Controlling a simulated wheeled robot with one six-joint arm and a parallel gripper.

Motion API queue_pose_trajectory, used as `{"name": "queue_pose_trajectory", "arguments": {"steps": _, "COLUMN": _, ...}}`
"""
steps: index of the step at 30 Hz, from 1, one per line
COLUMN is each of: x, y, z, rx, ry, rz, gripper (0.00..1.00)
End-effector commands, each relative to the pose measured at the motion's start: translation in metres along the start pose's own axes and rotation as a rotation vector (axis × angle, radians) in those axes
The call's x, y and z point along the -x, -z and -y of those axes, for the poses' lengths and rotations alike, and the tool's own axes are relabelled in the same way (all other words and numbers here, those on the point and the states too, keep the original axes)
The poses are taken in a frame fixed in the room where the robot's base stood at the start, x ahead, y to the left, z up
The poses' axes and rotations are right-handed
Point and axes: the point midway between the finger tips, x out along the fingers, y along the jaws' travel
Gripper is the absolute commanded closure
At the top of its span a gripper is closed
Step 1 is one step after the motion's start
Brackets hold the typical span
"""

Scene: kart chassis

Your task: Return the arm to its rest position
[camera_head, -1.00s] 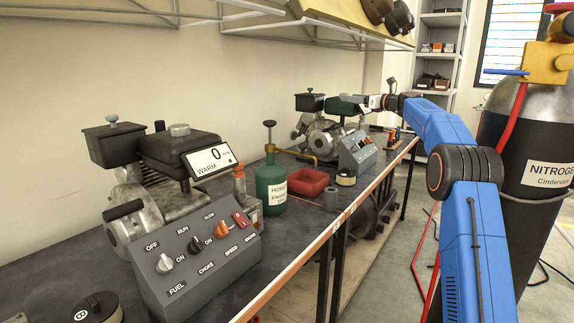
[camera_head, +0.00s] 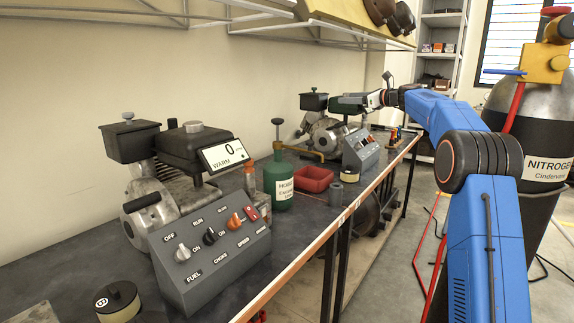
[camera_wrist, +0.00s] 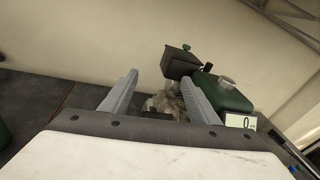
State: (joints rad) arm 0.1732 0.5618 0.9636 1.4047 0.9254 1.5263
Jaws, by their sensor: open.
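My gripper shows in the wrist view (camera_wrist: 162,95) with its two grey fingers spread wide apart and nothing between them. Beyond the fingers is the far engine (camera_wrist: 170,103), with a black box and a green tank (camera_wrist: 222,97) on top. In the head view my blue arm reaches up and away along the right side of the bench. Its end is near the far engine's green tank (camera_head: 349,103). The fingers are too small to make out there.
The bench (camera_head: 250,262) carries a near engine with a control box (camera_head: 210,250), a green bottle (camera_head: 279,185), a red tray (camera_head: 315,179) and a far control box (camera_head: 361,150). A nitrogen cylinder (camera_head: 535,130) stands right of my arm. A wall rack hangs above the bench.

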Motion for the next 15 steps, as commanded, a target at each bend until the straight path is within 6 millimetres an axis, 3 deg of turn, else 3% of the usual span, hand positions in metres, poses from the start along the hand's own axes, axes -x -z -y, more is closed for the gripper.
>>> {"name": "queue_pose_trajectory", "arguments": {"steps": 5, "x": 0.018, "y": -0.008, "z": -0.034, "rx": 0.118, "ry": -0.020, "rz": -0.064, "gripper": 0.45}}
{"name": "queue_pose_trajectory", "arguments": {"steps": 15, "x": 0.080, "y": -0.006, "z": -0.130, "rx": 0.463, "ry": -0.110, "rz": -0.240, "gripper": 0.45}}
